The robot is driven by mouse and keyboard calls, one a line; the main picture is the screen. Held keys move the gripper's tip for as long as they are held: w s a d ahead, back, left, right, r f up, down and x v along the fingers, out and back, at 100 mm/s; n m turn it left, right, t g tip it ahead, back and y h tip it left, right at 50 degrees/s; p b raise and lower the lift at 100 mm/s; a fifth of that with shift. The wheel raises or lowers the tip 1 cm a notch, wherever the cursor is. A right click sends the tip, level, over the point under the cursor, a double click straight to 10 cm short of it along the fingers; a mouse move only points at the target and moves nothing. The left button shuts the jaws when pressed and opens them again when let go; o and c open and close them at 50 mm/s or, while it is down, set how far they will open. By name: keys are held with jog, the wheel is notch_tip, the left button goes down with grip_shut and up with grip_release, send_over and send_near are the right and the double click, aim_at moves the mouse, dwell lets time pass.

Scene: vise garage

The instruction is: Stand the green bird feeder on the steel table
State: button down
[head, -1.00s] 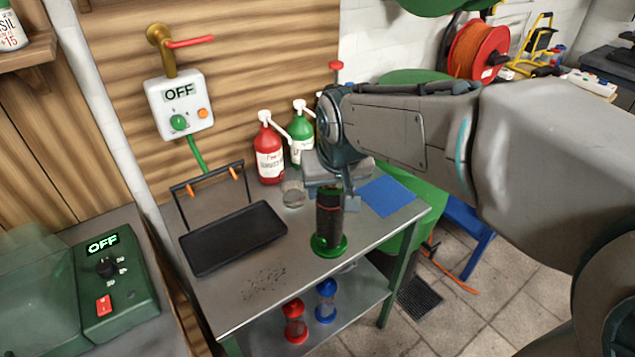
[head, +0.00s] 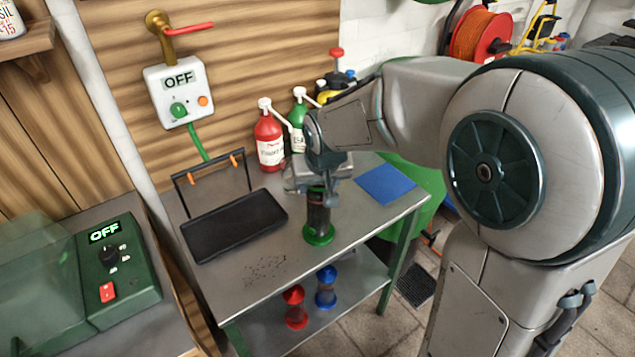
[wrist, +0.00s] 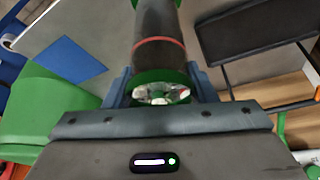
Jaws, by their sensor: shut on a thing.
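The green bird feeder (head: 318,218) is a dark cylinder with a green base and cap. It looks upright over the steel table (head: 335,270), right of the black tray. Its green base is at or very near the tabletop; I cannot tell whether it touches. My gripper (head: 318,188) is shut on the feeder's upper part from above. In the wrist view my gripper's fingers (wrist: 160,88) are on both sides of the feeder (wrist: 158,30), near its green cap. The feeder's lower end is cut off there.
A black tray (head: 235,226) and a blue mat (head: 385,184) flank the feeder. Red (head: 269,142) and green (head: 299,125) pump bottles stand behind. Red (head: 295,307) and blue (head: 326,287) hourglass-shaped items sit on the lower shelf. The table's front is clear except for dark crumbs (head: 266,268).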

jog(key=shift+f, duration=0.1)
jog(key=c, duration=0.6)
grip_release()
jog(key=a+v, duration=0.1)
jog(key=v, duration=1.1)
jog(key=s+d+f+m, duration=0.1)
jog(key=s+d+f, duration=0.2)
jog(key=s+d, duration=0.3)
jog(key=s+d+f+m+g+h, duration=0.1)
jog(key=s+d+f, duration=0.3)
jog(key=s+d, duration=0.3)
jog(key=shift+s+d+f+m+g, duration=0.25)
jog(key=shift+s+d+m+g, duration=0.1)
jog(key=shift+s, duration=0.55)
